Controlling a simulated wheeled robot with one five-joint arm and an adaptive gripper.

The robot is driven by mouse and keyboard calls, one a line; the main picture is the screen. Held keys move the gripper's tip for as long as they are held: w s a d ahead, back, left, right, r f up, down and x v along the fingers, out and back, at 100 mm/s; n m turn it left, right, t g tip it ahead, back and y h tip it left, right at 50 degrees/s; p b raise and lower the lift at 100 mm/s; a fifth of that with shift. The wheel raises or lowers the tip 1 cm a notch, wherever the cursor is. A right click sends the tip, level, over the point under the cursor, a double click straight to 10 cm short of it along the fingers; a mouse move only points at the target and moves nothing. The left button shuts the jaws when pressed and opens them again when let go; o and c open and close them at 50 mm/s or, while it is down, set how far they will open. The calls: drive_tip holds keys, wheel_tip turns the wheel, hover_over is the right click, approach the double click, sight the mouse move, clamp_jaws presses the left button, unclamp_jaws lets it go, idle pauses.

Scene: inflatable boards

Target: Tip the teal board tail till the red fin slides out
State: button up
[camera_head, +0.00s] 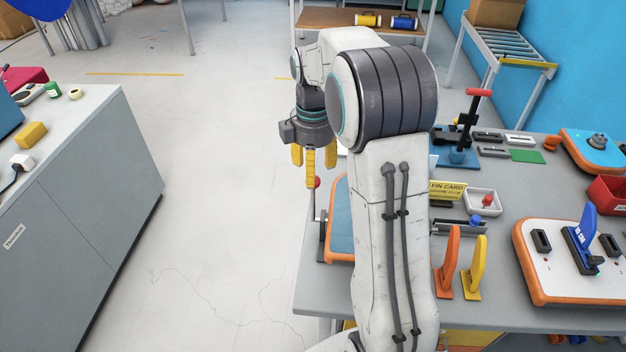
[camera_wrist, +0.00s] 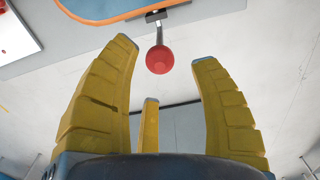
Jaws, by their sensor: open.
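A teal board with an orange rim (camera_head: 340,225) lies at the table's left edge, mostly hidden behind my arm; part of it shows at the top of the wrist view (camera_wrist: 95,8). A lever with a red ball knob (camera_head: 315,182) stands at the board's left side; the knob also shows in the wrist view (camera_wrist: 159,60). My gripper (camera_head: 313,168) points down above the knob, its yellow fingers open and empty. In the wrist view the knob appears between the fingertips, with no contact visible. I cannot make out a red fin.
An orange fin (camera_head: 447,265) and a yellow fin (camera_head: 474,270) stand near the table's front. A white board with a blue fin (camera_head: 584,230) lies right. Another teal board (camera_head: 605,150) is at the back right. A grey cabinet (camera_head: 85,190) stands left, with clear floor between.

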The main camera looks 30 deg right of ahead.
drive_tip(key=shift+f, duration=2.2)
